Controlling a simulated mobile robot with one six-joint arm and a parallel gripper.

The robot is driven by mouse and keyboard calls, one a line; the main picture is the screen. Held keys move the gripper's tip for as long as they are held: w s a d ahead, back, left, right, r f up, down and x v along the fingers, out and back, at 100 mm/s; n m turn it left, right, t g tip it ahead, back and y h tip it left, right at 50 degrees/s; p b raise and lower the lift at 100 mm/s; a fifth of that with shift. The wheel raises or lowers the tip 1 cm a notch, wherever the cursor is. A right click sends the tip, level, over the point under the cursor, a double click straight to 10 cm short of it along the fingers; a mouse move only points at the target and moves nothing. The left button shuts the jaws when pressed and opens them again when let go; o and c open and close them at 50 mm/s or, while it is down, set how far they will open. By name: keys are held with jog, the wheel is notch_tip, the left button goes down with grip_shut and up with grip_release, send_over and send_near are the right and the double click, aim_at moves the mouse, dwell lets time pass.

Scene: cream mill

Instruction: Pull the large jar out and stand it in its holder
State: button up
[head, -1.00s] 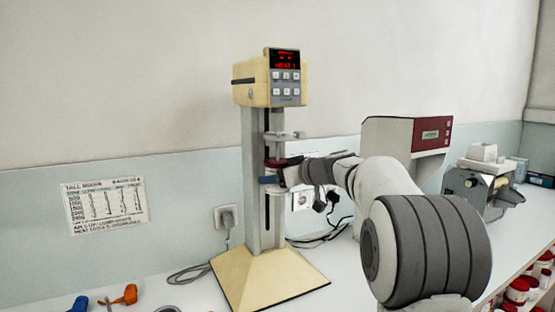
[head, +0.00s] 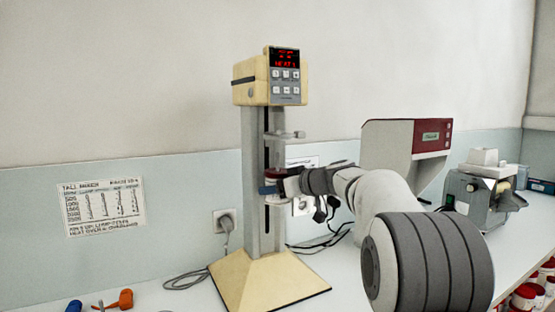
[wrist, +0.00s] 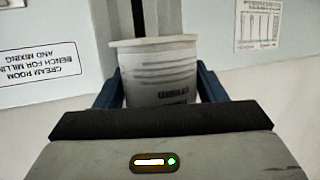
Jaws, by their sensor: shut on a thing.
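The large jar is held upright in front of the mixer's column. Its red top (head: 272,175) shows in the head view, and its white, printed wall (wrist: 155,78) fills the middle of the wrist view. My gripper (head: 270,189) is shut on the jar's sides, with a blue finger at each side in the wrist view (wrist: 158,92). The tall cream mixer (head: 255,180) has a lit red display. Its pale upper clamp (head: 285,135) is above the jar, with a visible gap between them. I cannot make out a separate jar holder.
The mixer's wide sloping base (head: 265,285) stands on the white bench. A red-and-cream machine (head: 405,140) and a grey machine (head: 480,195) stand to the right. Blue and orange tools (head: 120,299) lie at the front left. Cables (head: 315,240) hang behind my arm.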

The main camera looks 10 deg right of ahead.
jog(key=shift+f+b, duration=0.45)
jog(key=shift+s, duration=0.1)
jog(key=shift+s+d+b, duration=0.1)
jog(key=shift+s+b, duration=0.1)
jog(key=shift+b, duration=0.2)
jog(key=s+d+b, duration=0.3)
jog(key=s+b, duration=0.4)
jog(key=s, duration=0.2)
jog(key=shift+b, duration=0.35)
dwell(0.5)
jog(key=shift+w+a+r, duration=0.1)
jog(key=w+p, duration=0.1)
jog(key=w+a+p, duration=0.1)
jog(key=w+p, duration=0.2)
jog(key=w, duration=0.1)
jog(key=shift+a, duration=0.3)
